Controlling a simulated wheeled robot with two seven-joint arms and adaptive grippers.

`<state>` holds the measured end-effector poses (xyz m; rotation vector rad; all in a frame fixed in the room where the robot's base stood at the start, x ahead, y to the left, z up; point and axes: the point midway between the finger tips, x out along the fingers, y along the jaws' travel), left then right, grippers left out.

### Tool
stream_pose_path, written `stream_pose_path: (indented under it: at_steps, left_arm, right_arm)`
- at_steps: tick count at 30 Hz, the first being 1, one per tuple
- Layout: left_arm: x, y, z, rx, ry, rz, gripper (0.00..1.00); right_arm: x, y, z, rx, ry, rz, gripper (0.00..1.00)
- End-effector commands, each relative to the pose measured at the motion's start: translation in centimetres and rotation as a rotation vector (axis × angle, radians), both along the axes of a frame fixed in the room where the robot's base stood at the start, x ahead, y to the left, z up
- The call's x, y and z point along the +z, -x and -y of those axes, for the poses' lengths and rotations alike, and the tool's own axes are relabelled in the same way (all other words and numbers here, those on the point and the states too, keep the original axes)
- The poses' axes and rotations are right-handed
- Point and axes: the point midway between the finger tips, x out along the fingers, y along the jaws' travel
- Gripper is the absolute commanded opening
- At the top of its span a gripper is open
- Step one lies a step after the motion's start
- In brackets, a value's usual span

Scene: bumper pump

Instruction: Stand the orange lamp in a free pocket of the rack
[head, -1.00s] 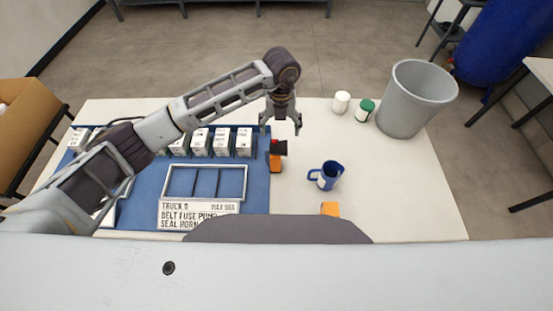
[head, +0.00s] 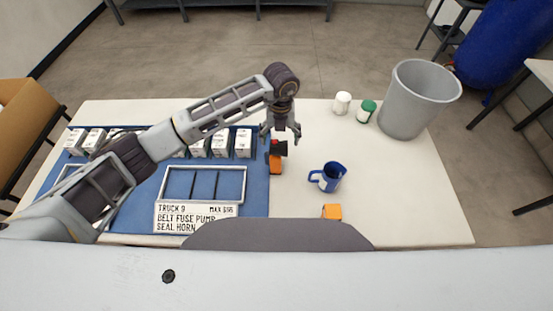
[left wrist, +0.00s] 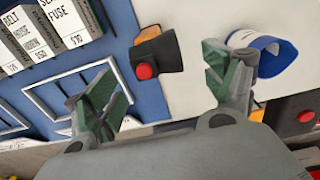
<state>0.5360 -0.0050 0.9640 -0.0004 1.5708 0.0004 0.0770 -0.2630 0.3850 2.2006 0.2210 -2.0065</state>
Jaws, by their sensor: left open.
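An orange lamp (head: 275,165) with a black end and red button lies at the right edge of the blue mat; it also shows in the left wrist view (left wrist: 157,54). A second orange piece (head: 332,212) lies near the table's front edge; its full shape is unclear. The rack (head: 244,186), a grey metal frame split by bars into pockets, stands on the blue mat, and the pockets that show look empty. My left gripper (head: 281,134) is open and empty, pointing down just above and behind the lamp; its fingers show in the wrist view (left wrist: 165,95). My right gripper is out of view.
White boxes (head: 243,143) line the mat's back, and a sign (head: 190,219) lies before the rack. A white jar (head: 342,102), a green-lidded jar (head: 366,111) and a grey bin (head: 416,100) stand back right.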

Motion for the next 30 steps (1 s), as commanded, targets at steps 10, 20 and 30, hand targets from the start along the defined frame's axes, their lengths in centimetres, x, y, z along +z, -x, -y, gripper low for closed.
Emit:
stream_pose_path:
  at_steps: [10,20,30]
  left_arm:
    - [-1.4,-0.1,-0.2,0.000,-0.001,-0.001,0.84]
    - [-4.2,-0.3,-0.4,0.000,0.000,0.000,0.84]
    - [-5.2,-0.4,-0.4,0.000,0.000,0.000,0.84]
  right_arm:
    - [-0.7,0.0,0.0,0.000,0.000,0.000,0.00]
    - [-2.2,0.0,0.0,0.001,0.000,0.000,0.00]
    - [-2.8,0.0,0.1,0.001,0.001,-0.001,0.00]
